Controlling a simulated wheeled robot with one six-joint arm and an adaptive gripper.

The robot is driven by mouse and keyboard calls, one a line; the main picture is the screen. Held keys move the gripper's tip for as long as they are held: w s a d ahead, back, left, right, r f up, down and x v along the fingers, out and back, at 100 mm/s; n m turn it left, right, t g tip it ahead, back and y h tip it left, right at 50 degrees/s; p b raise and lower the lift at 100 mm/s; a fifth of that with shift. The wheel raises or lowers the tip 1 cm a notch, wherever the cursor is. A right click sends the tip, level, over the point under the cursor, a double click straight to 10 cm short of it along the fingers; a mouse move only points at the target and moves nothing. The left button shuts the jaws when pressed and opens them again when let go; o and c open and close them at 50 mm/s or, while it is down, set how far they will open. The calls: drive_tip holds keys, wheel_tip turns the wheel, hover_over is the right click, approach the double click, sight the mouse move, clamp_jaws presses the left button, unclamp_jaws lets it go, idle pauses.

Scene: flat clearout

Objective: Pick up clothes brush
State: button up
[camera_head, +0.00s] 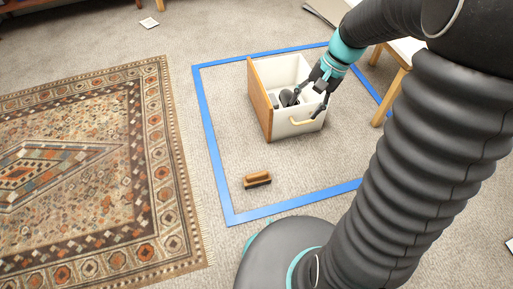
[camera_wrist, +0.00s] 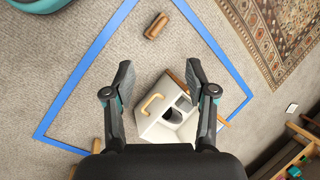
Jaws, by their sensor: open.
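The clothes brush (camera_head: 257,180), a brown wooden block with a dark underside, lies on the carpet inside the blue tape outline, in front of the drawer. It also shows in the wrist view (camera_wrist: 156,26), near the top, beyond my fingertips. My gripper (camera_head: 305,103) is open and empty. In the head view it overlaps the drawer, apart from the brush, which is down and to the left. In the wrist view both fingers of my gripper (camera_wrist: 158,68) are spread wide, with carpet between the tips.
A white drawer (camera_head: 300,125) with a wooden side and pale handle stands in the taped area (camera_head: 210,140), holding dark items. A patterned rug (camera_head: 95,160) lies left. A table with wooden legs (camera_head: 390,100) stands right. Carpet around the brush is clear.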

sight(260, 173)
drive_tip(key=w+f+m+g+y+b, duration=0.15)
drive_tip(key=w+f, duration=0.25)
drive_tip(key=f, duration=0.6)
drive_tip(key=w+f+m+g+y+b, duration=0.1)
drive_tip(key=w+f+m+y, duration=0.25)
drive_tip(key=f, duration=0.75)
wheel_tip(260, 173, down, 20)
drive_tip(key=a+m+y+b, duration=0.1)
drive_tip(key=m+y, duration=0.3)
drive_tip(key=x, duration=1.3)
drive_tip(key=shift+s+a+f+b, duration=0.15)
drive_tip(key=shift+s+f+b, duration=0.05)
drive_tip(key=shift+s+b, duration=0.25)
clamp_jaws()
